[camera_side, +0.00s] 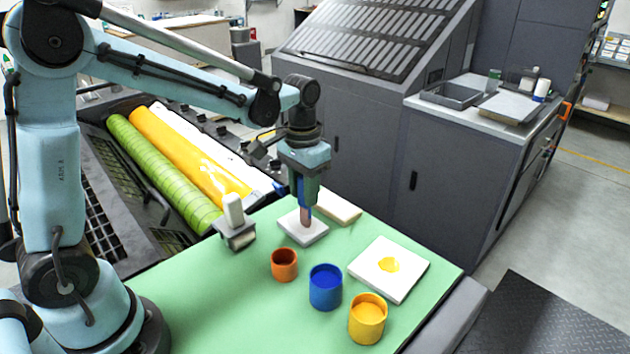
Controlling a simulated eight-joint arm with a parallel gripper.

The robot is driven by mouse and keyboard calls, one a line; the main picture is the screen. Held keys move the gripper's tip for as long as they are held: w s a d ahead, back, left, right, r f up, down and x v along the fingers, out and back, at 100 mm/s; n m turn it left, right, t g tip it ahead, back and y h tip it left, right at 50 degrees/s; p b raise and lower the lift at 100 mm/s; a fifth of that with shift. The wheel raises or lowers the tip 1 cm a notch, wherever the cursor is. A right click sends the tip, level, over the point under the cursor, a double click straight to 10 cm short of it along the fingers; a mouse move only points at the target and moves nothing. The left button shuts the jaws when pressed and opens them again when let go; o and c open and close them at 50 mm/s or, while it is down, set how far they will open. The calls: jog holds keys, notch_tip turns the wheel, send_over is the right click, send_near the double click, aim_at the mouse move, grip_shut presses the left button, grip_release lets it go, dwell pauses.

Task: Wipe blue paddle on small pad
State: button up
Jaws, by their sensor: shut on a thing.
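My gripper (304,200) points straight down over the green table and is shut on the paddle (306,217). Blue shows between and beside the jaws. The part below the jaws looks reddish-brown, and the jaws hide much of the paddle. The paddle's lower end is at the small white pad (291,226), upright over its middle. It looks to touch the pad, but I cannot be sure. The pad's visible top looks clean.
An orange-brown cup (284,265), a blue cup (325,288) and a yellow cup (367,320) stand in front. A larger white pad (402,285) with a yellow blot lies right. A cream block (342,208) lies behind. A white-handled tool (234,222) stands left.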

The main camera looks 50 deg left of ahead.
jog(key=a+r, duration=0.4)
jog(key=r, duration=0.2)
jog(key=shift+a, duration=0.2)
dwell(2.1)
dwell(0.3)
